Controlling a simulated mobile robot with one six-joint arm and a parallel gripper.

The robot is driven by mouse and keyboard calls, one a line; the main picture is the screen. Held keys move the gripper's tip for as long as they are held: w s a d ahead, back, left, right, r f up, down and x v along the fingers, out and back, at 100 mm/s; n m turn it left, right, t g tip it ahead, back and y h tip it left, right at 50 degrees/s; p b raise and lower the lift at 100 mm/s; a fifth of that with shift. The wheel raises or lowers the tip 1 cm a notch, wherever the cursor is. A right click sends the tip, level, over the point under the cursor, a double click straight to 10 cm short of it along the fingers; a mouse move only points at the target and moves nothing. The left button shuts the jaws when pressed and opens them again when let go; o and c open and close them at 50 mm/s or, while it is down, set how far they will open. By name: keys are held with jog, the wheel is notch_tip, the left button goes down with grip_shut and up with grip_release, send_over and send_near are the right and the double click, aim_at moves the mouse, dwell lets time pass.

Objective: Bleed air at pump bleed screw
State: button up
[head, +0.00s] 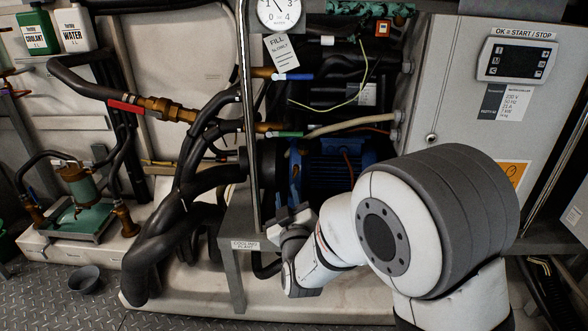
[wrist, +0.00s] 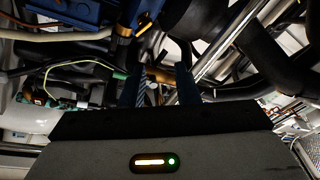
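The pump's blue motor (head: 325,168) sits in the middle of the head view, with the dark pump body (head: 268,165) on its left. The blue motor also shows at the top left of the wrist view (wrist: 75,10). A small orange-and-black part (wrist: 144,26) shows beside it; I cannot tell if it is the bleed screw. My gripper (head: 290,216) is low in front of the motor and pump, apart from the orange part as far as I can see. In the wrist view its two bluish fingers (wrist: 160,88) stand apart with nothing visible held between them.
A metal upright (head: 246,110) stands just left of my gripper. Thick black hoses (head: 185,190) fill the left side. A grey control cabinet (head: 455,110) stands at right. Above are valves with blue (head: 292,77) and green (head: 288,134) handles. A small dark bowl (head: 86,279) is on the floor.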

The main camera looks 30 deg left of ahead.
aim_at(295, 175)
jog(key=shift+o, duration=0.4)
jog(key=m, duration=0.1)
jog(key=r+m+p, duration=0.1)
jog(key=m+h+p, duration=0.1)
jog(key=shift+w+r+m, duration=0.25)
jog(key=shift+w+m, duration=0.05)
jog(key=w+a+f+m+h+p, duration=0.1)
jog(key=w+a+m+h+p, duration=0.1)
jog(key=w+m+p, duration=0.3)
jog(key=w+m+h, duration=0.1)
jog(key=w+m, duration=0.2)
jog(key=m, duration=0.2)
jog(key=shift+w+a+f+t+p, duration=0.15)
jog(key=shift+a+f+t+p, duration=0.1)
jog(key=shift+a+t+p, duration=0.1)
jog(key=shift+c, duration=0.3)
grip_shut()
